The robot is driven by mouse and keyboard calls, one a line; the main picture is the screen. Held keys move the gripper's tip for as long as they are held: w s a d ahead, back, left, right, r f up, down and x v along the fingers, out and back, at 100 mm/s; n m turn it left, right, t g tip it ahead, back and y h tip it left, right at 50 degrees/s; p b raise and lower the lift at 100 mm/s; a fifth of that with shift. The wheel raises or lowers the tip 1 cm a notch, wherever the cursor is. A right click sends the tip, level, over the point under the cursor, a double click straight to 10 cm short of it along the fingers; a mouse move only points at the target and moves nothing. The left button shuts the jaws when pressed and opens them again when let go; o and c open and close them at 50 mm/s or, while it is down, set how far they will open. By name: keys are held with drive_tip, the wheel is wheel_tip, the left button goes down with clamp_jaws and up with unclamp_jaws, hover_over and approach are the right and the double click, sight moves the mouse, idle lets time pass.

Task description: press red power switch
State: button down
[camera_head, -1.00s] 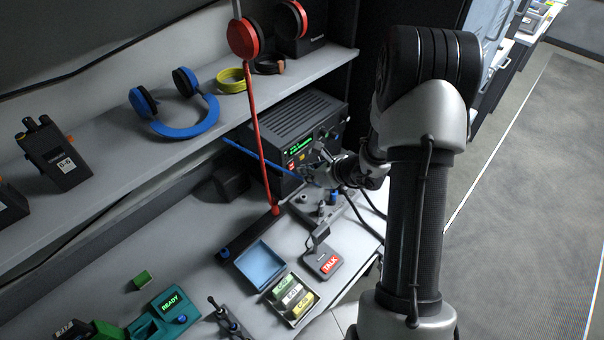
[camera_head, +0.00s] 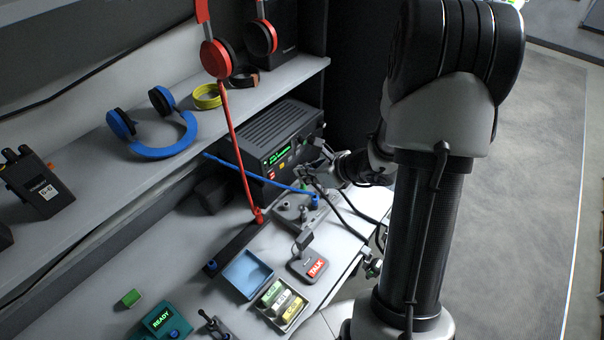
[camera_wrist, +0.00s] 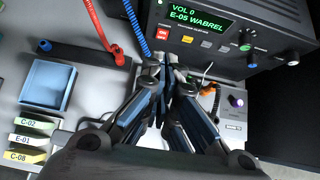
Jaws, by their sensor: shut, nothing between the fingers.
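The red power switch (camera_wrist: 246,38), marked ON and OFF, is on the front of the dark radio (camera_wrist: 215,12), left of an orange button. In the head view it is a small red patch (camera_head: 271,175) on the radio's lower front (camera_head: 283,132). In the head view my gripper (camera_head: 308,172) is just in front of the radio, over the desk. The green display reads VOL 0 and E-05 WABREL.
A red cord (camera_head: 238,150) hangs from red headphones (camera_head: 216,58) to the desk. A blue cord (camera_wrist: 138,28) runs close to my fingers. A TALK microphone base (camera_head: 315,267), a blue tray (camera_head: 247,274) and labelled blocks (camera_wrist: 30,140) stand nearby.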

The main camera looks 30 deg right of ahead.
sight(272, 175)
drive_tip(key=g+b, duration=0.1)
drive_tip(key=b, duration=0.1)
drive_tip(key=g+h+b, duration=0.1)
drive_tip(key=b, duration=0.1)
drive_tip(key=shift+s+d+f, duration=0.3)
drive_tip(key=shift+d+f, duration=0.05)
drive_tip(key=shift+f, duration=0.1)
drive_tip(key=w+a+r+b+x, duration=0.1)
drive_tip(key=b+x, duration=0.3)
drive_tip(key=x, duration=0.8)
drive_tip(key=shift+w, duration=0.7)
drive_tip(key=shift+a, duration=0.1)
